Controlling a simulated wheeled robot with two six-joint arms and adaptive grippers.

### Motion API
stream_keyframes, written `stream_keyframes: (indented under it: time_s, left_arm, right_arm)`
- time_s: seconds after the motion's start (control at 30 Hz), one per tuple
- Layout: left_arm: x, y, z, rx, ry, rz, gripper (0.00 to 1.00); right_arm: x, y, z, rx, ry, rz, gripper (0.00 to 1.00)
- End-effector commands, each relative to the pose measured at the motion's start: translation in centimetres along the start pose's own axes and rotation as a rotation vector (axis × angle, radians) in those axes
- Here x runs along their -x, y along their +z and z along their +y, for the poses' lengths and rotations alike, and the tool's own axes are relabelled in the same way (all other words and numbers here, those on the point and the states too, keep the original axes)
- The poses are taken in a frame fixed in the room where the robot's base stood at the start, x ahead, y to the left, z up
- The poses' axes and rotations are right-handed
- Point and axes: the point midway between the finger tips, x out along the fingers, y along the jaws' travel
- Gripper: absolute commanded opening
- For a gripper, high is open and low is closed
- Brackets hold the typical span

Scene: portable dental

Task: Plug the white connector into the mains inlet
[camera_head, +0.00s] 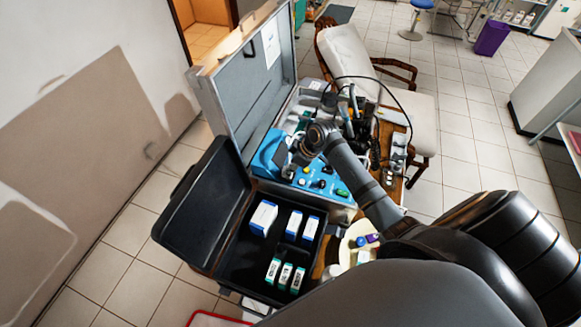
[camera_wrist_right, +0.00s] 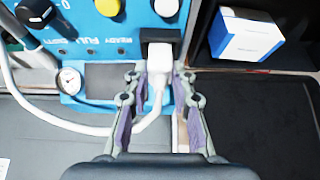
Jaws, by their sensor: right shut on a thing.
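The white connector (camera_wrist_right: 157,88) is between the fingers of my right gripper (camera_wrist_right: 161,76) in the right wrist view, with its white cable curving off to the left. The gripper is shut on it. The black mains inlet (camera_wrist_right: 160,37) is on the blue panel (camera_wrist_right: 105,30), straight ahead of the connector. The connector's front end overlaps the inlet's lower edge; I cannot tell whether it touches or is inserted. In the head view my right gripper (camera_head: 290,163) is at the left part of the blue panel, and the connector is not clear there. My left gripper is not in view.
A pressure gauge (camera_wrist_right: 69,80) and knobs are on the panel near the gripper. An open black case (camera_head: 258,262) holding several boxes stands in front. The grey case lid (camera_head: 255,90) rises behind on the left. Loose cables (camera_head: 402,95) hang at the right.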

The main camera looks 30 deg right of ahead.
Motion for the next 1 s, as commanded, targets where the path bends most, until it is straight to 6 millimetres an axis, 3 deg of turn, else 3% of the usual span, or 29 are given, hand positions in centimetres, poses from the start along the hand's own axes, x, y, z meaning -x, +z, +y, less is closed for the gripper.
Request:
stream_keyframes:
  time_s: [0.07,0.1,0.27,0.57,0.67,1.0]
  left_arm:
    - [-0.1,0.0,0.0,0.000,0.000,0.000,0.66]
    - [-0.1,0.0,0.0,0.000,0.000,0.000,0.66]
    - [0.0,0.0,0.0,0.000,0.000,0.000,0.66]
    - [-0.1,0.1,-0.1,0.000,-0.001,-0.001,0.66]
    - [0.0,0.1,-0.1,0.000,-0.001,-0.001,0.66]
    - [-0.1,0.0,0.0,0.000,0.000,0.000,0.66]
  right_arm:
    - [-0.2,0.1,0.0,-0.001,-0.001,-0.002,0.00]
    - [-0.1,0.1,0.0,-0.001,-0.001,-0.002,0.30]
    - [-0.1,0.1,0.0,-0.001,-0.001,-0.002,0.51]
    - [0.0,0.1,0.0,-0.001,0.000,-0.001,0.51]
    - [1.0,0.1,0.1,0.001,0.002,0.000,0.51]
    - [8.9,0.2,0.1,0.005,0.004,-0.005,0.51]
